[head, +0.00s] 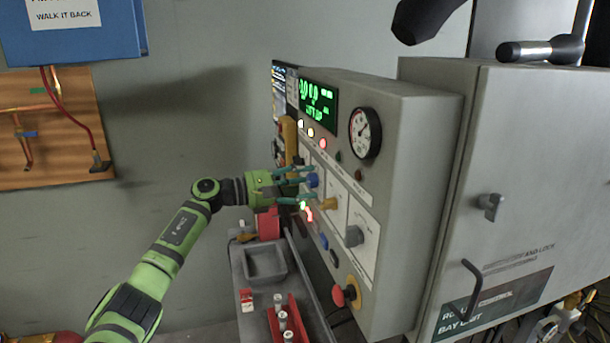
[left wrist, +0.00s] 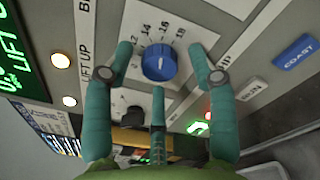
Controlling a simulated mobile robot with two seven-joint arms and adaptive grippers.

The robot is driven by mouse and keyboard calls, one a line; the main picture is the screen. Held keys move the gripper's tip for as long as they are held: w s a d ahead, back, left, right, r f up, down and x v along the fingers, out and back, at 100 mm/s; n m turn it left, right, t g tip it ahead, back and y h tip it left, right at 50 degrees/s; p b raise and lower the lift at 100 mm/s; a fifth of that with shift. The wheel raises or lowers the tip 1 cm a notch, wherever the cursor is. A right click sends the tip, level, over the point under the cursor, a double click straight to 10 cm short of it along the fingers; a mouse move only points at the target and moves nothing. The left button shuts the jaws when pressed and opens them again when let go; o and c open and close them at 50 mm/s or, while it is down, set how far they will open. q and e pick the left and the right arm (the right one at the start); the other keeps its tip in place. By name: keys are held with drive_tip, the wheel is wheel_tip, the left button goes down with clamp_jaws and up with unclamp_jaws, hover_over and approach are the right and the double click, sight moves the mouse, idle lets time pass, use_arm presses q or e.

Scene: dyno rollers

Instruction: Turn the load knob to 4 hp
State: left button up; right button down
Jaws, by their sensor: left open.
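A blue knob (head: 313,180) sits on the front panel of the grey control console (head: 418,190). It also shows in the left wrist view (left wrist: 159,63), inside a printed scale with numbers such as 12, 14, 16 and 18. My left gripper (head: 311,186) is open at the panel, its teal fingers spread around the blue knob without visibly closing on it. I cannot read which knob is labelled load.
A green display (head: 318,103) and a round gauge (head: 365,132) are above the knobs. A red mushroom button (head: 345,295) sticks out low on the panel. A grey tray (head: 264,264) stands below my left gripper. A grey cabinet (head: 530,180) is at right.

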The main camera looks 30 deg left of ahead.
use_arm(q)
drive_tip(key=shift+w+d, duration=0.1)
drive_tip(key=shift+w, duration=0.05)
use_arm(e)
drive_tip(key=shift+r, duration=0.1)
use_arm(q)
drive_tip(key=c, duration=1.2)
drive_tip(key=shift+o, duration=0.2)
use_arm(e)
drive_tip(key=shift+a, duration=0.2)
drive_tip(key=shift+a, duration=0.2)
